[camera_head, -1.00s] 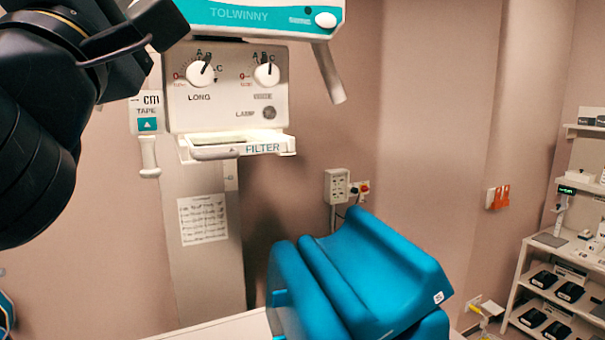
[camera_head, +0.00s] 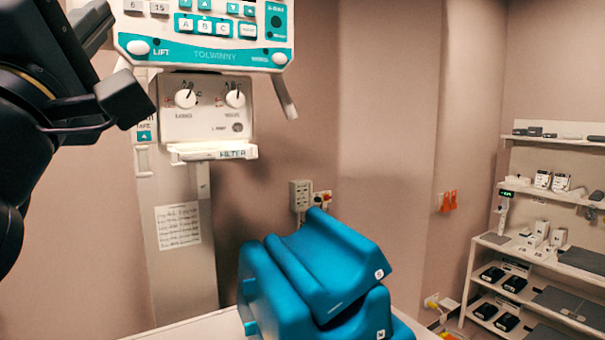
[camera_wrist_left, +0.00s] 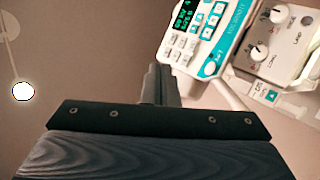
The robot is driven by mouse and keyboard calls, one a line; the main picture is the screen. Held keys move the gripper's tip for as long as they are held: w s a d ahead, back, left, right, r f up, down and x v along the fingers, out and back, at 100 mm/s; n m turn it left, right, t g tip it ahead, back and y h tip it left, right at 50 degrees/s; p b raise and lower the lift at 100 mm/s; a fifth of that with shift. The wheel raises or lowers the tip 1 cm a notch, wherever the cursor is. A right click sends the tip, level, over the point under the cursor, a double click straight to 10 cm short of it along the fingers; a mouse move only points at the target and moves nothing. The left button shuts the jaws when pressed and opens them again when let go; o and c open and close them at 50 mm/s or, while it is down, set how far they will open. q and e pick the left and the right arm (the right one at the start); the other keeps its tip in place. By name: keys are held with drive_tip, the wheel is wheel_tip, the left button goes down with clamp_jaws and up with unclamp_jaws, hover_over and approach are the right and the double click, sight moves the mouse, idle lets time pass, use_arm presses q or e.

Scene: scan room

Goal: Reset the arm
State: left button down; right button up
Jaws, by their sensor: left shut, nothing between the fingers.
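My left arm (camera_head: 20,110), black and bulky, comes in at the left edge of the head view, in front of the wall and left of the teal and white control panel (camera_head: 205,45). In the left wrist view my left gripper (camera_wrist_left: 160,75) shows as narrow dark fingers, shut together and empty. They point toward bare wall, and the control panel (camera_wrist_left: 205,35) stands to their right. I cannot tell the gap between the fingers and the panel. My right gripper is in neither view.
Below the panel are a white knob box (camera_head: 210,115) and the filter tray (camera_head: 215,151) on a grey column (camera_head: 180,265). Blue cushions (camera_head: 320,275) lie stacked on a pale table (camera_head: 190,328). Shelves (camera_head: 550,250) with small devices stand at the right.

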use_arm(q)
drive_tip(key=w+d+f+m+g+h+b, duration=0.1)
drive_tip(key=w+f+m+g+h, duration=0.3)
drive_tip(key=f, duration=0.6)
drive_tip(key=s+d+f+m+g+h+b, duration=0.1)
drive_tip(key=f+m+g, duration=0.1)
drive_tip(key=f+m, duration=0.65)
drive_tip(key=w+d+f+m+g+h, duration=0.15)
drive_tip(key=f+g, duration=0.25)
drive_tip(key=f, duration=0.9)
drive_tip(key=s+a+f+m+g, duration=0.1)
drive_tip(key=s+f+g, duration=0.2)
drive_tip(key=f, duration=0.7)
drive_tip(key=s+a+f+m+g+y+b, duration=0.1)
drive_tip(key=s+f+g, duration=0.3)
drive_tip(key=f, duration=0.7)
drive_tip(key=s+a+f+m+g+b, duration=0.1)
drive_tip(key=s+a+f+g, duration=0.2)
drive_tip(key=s+f, duration=0.3)
wheel_tip(320, 180, down, 5)
drive_tip(key=shift+s+f+g+y, duration=0.1)
drive_tip(key=shift+s+g+y, duration=0.15)
drive_tip(key=shift+g+y, duration=0.1)
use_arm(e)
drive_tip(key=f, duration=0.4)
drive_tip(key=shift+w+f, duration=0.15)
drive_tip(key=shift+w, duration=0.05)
